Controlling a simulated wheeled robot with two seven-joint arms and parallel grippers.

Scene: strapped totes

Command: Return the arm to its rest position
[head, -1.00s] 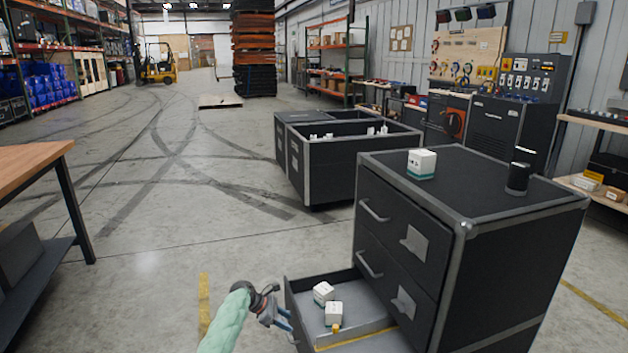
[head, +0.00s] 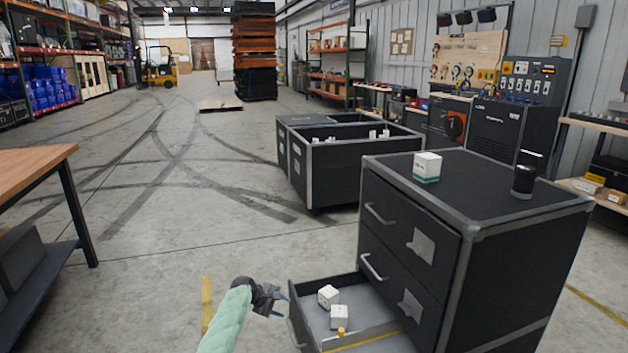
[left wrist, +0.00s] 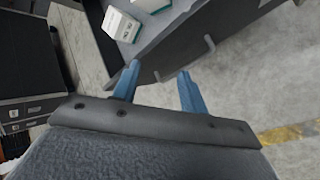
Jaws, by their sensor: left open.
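My left arm comes in from the bottom of the head view, in a pale green sleeve. My left gripper (head: 284,304) is open and empty, just left of the pulled-out bottom drawer (head: 296,321) of the black cabinet (head: 512,258). In the left wrist view its two blue fingers (left wrist: 158,88) are spread, with the grey drawer wall (left wrist: 190,45) beyond them. I cannot tell whether they touch it. Two white boxes (head: 328,296) (head: 339,317) lie in the drawer; they also show in the left wrist view (left wrist: 121,24). My right gripper is out of view.
A white and green box (head: 427,167) and a black cylinder (head: 523,180) stand on the cabinet top. An open black tote (head: 345,172) with small white items stands behind. A wooden-topped table (head: 30,168) is at the left. The floor between is clear.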

